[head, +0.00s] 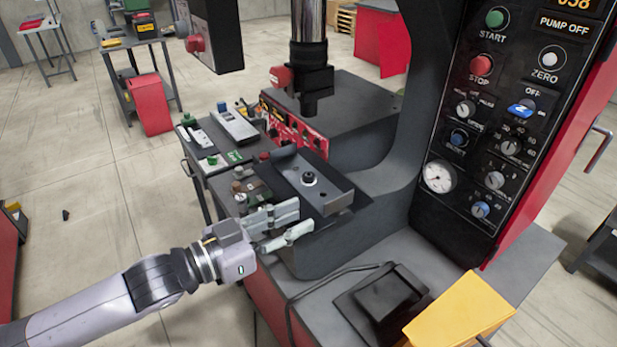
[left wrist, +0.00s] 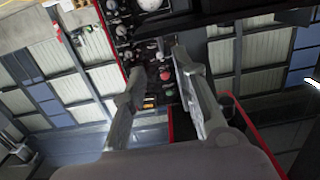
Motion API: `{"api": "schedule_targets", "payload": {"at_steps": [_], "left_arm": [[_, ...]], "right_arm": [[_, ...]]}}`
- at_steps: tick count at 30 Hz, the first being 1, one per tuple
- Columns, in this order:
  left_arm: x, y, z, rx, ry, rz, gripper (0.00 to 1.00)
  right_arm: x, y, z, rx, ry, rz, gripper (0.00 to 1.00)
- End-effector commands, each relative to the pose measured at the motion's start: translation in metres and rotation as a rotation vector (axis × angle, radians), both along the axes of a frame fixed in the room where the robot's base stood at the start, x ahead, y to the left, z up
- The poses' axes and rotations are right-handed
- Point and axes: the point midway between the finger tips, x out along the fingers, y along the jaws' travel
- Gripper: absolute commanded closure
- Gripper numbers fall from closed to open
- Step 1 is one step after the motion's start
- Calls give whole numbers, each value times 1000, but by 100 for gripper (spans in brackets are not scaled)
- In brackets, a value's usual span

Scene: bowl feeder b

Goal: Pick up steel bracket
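A grey metal piece with raised edges, which looks like the steel bracket (head: 333,199), lies on the press bed beneath the ram. A dark round knob or bolt sits in its middle. My left gripper (head: 304,216) is just in front and to the left of it, with its fingers pointing right toward its near edge. The fingers are apart and nothing shows between them. In the left wrist view the gripper (left wrist: 158,64) also shows spread, empty fingers, and the bracket cannot be made out there. Contact with the bracket cannot be told. My right gripper is not in view.
The press ram (head: 310,70) hangs above the bed. The control panel (head: 500,130) stands on the right. A tool cart (head: 222,180) with several small parts is behind my gripper. A black pedal (head: 390,297) and a yellow cover (head: 462,308) occupy the front ledge.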

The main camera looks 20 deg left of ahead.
Motion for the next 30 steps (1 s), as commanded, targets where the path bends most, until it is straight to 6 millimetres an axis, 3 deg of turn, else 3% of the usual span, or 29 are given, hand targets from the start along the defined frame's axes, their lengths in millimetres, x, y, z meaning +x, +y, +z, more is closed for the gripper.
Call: {"api": "schedule_targets", "payload": {"at_steps": [10,19,25,30], "left_arm": [[33,-25,1,-4,-2,0,73],[47,-36,0,-1,-1,-1,73],[71,-51,2,-1,-2,-2,73],[84,-62,-3,-1,-1,-2,73]], "right_arm": [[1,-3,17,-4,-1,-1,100],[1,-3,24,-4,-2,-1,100],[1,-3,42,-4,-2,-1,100],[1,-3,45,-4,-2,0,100]]}}
